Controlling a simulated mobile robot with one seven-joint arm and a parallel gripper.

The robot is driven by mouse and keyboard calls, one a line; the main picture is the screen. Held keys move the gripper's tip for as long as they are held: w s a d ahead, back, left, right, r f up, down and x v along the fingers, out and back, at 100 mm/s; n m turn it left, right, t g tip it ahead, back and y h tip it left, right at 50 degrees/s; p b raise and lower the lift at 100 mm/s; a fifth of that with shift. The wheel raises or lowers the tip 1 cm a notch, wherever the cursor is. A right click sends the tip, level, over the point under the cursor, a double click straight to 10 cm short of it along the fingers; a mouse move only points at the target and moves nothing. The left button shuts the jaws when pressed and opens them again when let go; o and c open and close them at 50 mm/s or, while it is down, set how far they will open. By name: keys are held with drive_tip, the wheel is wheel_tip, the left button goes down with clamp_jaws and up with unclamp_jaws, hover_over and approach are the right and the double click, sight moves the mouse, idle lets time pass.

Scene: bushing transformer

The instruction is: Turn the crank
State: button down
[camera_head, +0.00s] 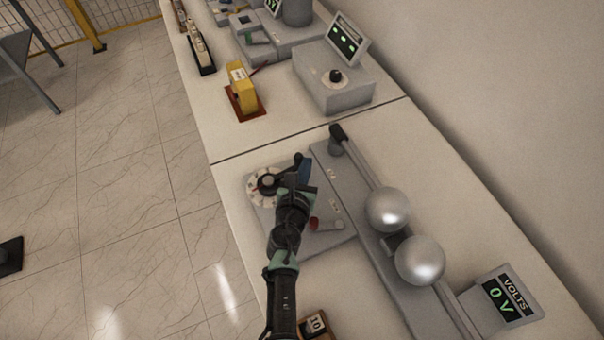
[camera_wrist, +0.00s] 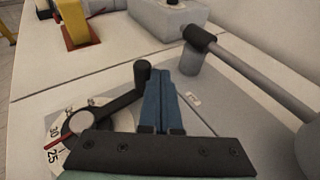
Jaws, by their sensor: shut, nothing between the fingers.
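The crank is a black arm with an upright knob (camera_wrist: 142,75) at its end, on a round white numbered dial (camera_head: 262,187) with a red pointer. In the wrist view its hub (camera_wrist: 80,122) is at the left and the numbers 25 and 30 show beside it. My gripper (camera_wrist: 163,85) has blue fingers, shut together and empty. They stand just right of the crank knob, very close to it; I cannot tell if they touch. In the head view the gripper (camera_head: 304,170) is right of the crank, and my wrist hides part of the plate.
A rail with two silver spheres (camera_head: 388,209) and a black-ended rod (camera_head: 338,133) runs along the right. A red-knobbed lever (camera_head: 315,223) lies beside my wrist. A meter reading 0 V (camera_head: 503,300) is at lower right. A yellow device (camera_head: 241,88) and grey box (camera_head: 333,82) stand farther back.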

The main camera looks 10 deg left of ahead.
sight(297, 159)
drive_tip(key=shift+w+a+b, duration=0.25)
drive_tip(key=shift+w+a, duration=0.35)
drive_tip(key=shift+w, duration=0.2)
drive_tip(key=shift+w+a+b, duration=0.25)
drive_tip(key=shift+w+a, duration=0.3)
drive_tip(key=shift+w, duration=0.3)
idle(0.6)
